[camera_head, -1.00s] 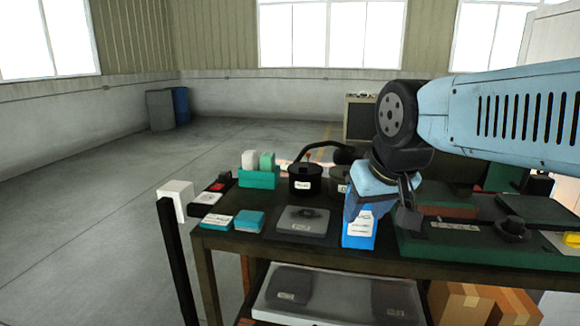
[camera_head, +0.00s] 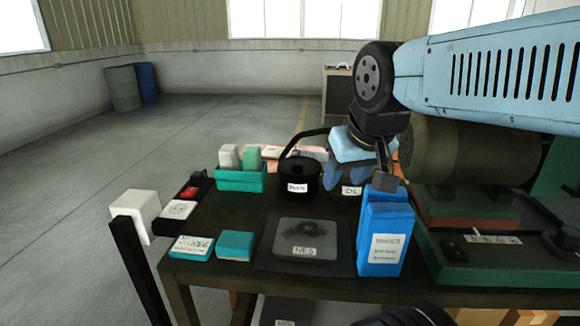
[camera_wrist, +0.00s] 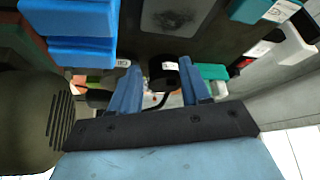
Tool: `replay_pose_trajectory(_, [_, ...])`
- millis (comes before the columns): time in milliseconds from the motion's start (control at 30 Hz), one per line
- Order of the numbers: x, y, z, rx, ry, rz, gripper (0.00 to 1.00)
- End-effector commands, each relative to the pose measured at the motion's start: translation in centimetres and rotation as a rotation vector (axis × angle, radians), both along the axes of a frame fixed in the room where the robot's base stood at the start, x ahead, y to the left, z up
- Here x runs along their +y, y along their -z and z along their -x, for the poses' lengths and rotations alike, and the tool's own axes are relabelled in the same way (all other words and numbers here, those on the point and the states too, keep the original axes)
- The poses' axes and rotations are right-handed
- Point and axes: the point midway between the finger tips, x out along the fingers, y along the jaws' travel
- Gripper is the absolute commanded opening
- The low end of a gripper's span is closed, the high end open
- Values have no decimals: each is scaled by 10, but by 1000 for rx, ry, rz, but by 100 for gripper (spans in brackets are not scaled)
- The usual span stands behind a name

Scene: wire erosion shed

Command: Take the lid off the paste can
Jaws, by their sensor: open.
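The paste can (camera_head: 299,180) is a short black cylinder with a white label, standing on the dark bench top. Its black lid (camera_head: 301,164) with a small knob is on it. My gripper (camera_head: 360,180) hangs to the right of the can, pointing down in front of a second labelled container (camera_head: 350,189), which it partly hides. In the wrist view my two blue fingers (camera_wrist: 160,90) are spread apart with nothing between them. The black can (camera_wrist: 163,72) shows beyond the fingertips there.
Blue cartons (camera_head: 383,235) stand close at the right front. A grey plate (camera_head: 305,240) lies in front of the can. A teal holder (camera_head: 240,180) with two blocks stands left of it. A green machine (camera_head: 475,245) fills the right side. A white block (camera_head: 136,214) is at the left edge.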

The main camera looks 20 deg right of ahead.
Motion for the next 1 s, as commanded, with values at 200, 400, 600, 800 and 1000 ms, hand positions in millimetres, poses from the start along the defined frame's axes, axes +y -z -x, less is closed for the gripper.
replay_pose_trajectory(200, [0,-2,-2,4,-10,5,47])
replay_pose_trajectory(400, [3,-17,-26,56,-109,56,47])
replay_pose_trajectory(600, [4,-37,-69,145,-308,137,47])
replay_pose_trajectory(800, [5,-51,-116,231,-520,203,47])
replay_pose_trajectory(1000, [7,-57,-165,312,-737,251,47])
